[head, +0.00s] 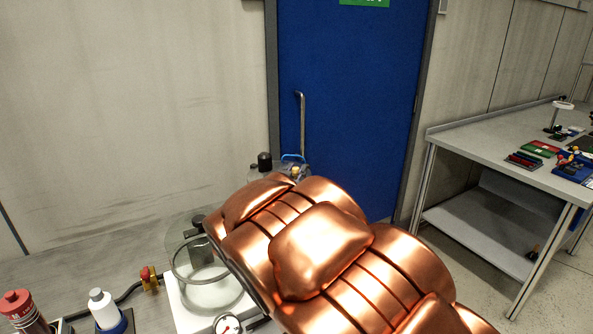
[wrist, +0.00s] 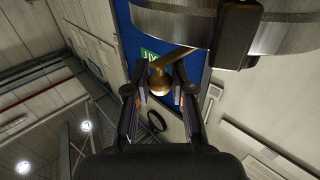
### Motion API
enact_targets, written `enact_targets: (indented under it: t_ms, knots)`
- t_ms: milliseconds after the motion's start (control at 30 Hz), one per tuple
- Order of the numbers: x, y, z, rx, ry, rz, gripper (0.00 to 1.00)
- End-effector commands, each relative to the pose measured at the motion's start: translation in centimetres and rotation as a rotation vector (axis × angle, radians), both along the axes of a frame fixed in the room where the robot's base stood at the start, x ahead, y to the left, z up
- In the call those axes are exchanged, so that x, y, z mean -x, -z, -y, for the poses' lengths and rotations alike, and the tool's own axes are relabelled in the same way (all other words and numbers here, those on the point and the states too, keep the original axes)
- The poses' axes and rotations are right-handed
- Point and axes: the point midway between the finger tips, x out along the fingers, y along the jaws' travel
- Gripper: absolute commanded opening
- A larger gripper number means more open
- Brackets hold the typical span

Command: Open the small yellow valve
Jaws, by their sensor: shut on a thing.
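In the wrist view, my gripper (wrist: 160,88) has its two dark fingers on either side of a brass-yellow rounded knob (wrist: 159,84) and is shut on it. A short brass bar (wrist: 172,58) runs from the knob up to the right, towards a large round metal part. I cannot tell which way the valve is turned. In the head view, my copper-coloured arm hides my gripper. A small yellow piece (head: 296,171) shows just beyond the arm; I cannot tell whether it is the same part.
A clear round vessel (head: 208,290) with a gauge (head: 228,324) stands left of my arm. A small red-and-yellow fitting (head: 149,279) sits on a black hose. Bottles stand at lower left. A blue door (head: 350,90) is behind, and a workbench (head: 480,140) stands at right.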

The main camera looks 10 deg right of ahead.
Motion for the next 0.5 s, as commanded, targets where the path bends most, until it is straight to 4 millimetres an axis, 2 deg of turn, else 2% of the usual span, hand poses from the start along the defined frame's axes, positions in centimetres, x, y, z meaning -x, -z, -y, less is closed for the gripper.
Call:
enact_targets:
  t_ms: [167, 200, 400, 500]
  knots:
    - [-0.05, 0.02, -0.16, 0.001, -0.004, 0.000, 0.00]
    - [-0.04, 0.02, -0.15, 0.001, -0.004, 0.000, 0.26]
    - [-0.03, 0.01, -0.05, 0.001, -0.002, 0.000, 0.47]
    - [-0.02, 0.02, -0.02, 0.001, -0.001, 0.000, 0.49]
